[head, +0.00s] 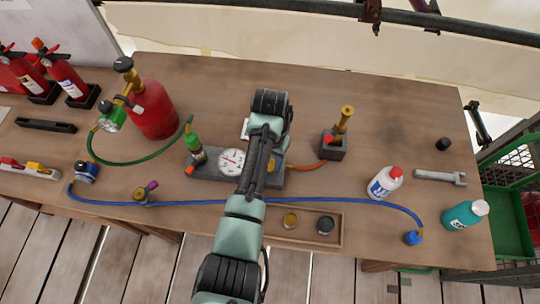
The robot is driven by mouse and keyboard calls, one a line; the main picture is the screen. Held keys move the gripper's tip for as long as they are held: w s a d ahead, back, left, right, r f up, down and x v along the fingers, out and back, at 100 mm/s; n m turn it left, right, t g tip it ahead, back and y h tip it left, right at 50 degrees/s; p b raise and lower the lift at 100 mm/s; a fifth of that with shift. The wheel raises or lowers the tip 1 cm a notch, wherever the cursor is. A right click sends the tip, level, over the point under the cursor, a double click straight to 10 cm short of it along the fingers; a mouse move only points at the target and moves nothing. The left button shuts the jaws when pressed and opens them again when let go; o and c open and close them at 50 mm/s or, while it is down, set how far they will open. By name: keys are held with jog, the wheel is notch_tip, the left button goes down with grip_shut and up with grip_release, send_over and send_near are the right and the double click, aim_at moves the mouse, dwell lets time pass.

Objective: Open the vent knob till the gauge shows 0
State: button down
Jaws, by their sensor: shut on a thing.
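A round white dial gauge (231,161) sits on a long dark grey block (208,172) near the middle of the table. Its needle is too small to read. My arm crosses over the block just right of the gauge and hides part of it. I cannot make out the vent knob; it may be behind my arm. The fingers of my gripper are hidden behind my own arm links, so I cannot see what they touch. A green-topped fitting (193,143) stands at the block's left end.
A red gas cylinder (153,110) with a green hose stands at the left. A blue hose (330,202) runs along the front. A brass fitting on a dark block (334,148), bottles (385,182) and a wrench (440,177) lie right. A wooden tray (306,233) is at the front edge.

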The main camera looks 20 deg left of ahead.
jog(key=shift+n, duration=0.5)
jog(key=shift+c, duration=2.2)
grip_release()
notch_tip(320, 180, up, 13)
jog(key=p, duration=0.1)
